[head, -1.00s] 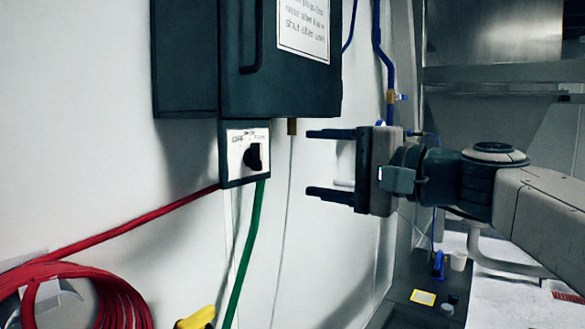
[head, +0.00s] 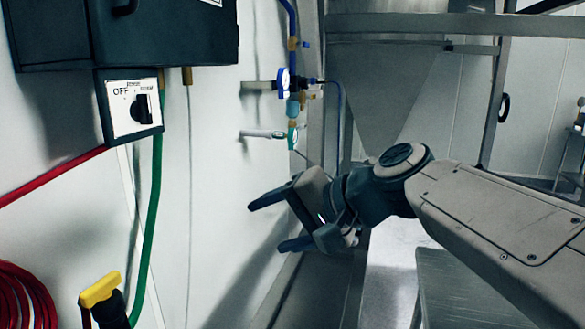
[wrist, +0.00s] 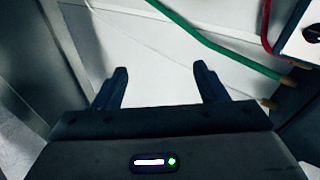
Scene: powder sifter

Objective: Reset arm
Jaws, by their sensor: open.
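My gripper (head: 266,222) is open and empty in the head view, with its fingers pointing left toward the white wall. In the wrist view the two dark fingers of my gripper (wrist: 158,88) stand well apart with only wall between them. In the head view it is below the valves and gauge and to the right of the switch box, touching nothing that I can see. My arm (head: 490,215) reaches in from the right edge.
A dark cabinet (head: 165,35) hangs at upper left above the switch box (head: 133,106) with its black knob. Blue-hosed valves and a gauge (head: 284,80) are on the wall above my gripper. A green hose (head: 149,215), red hose coils (head: 25,290) and a yellow-handled object (head: 99,290) are at left.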

